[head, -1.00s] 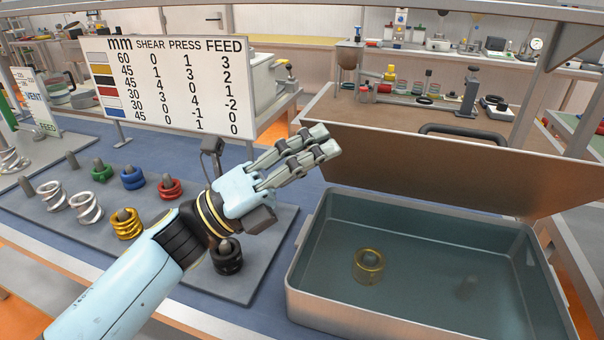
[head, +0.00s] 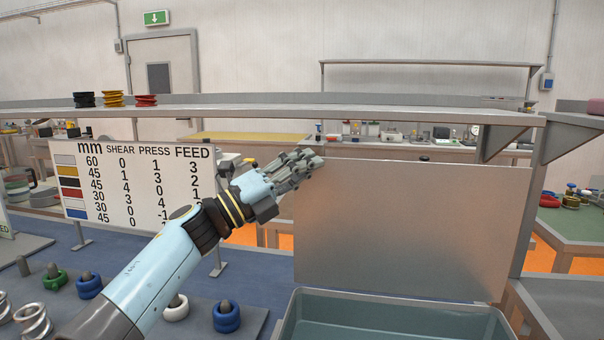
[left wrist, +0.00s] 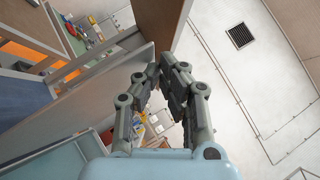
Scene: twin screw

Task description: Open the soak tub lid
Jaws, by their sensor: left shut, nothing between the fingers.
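The soak tub lid (head: 400,230) is a flat grey panel standing near upright behind the tub in the head view. The soak tub (head: 395,308) shows only its upper rim and a strip of teal inside at the bottom edge. My left gripper (head: 308,160) has its fingers together and empty, at the lid's upper left corner; I cannot tell whether it touches. In the left wrist view the shut fingers (left wrist: 168,75) overlap a grey panel edge that looks like the lid. My right gripper is not in view.
A number board (head: 140,180) stands left of the lid. A peg plate at lower left holds coloured rings, including a green ring (head: 53,282) and a blue ring (head: 227,317). A long shelf (head: 250,112) with stacked rings runs above the lid.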

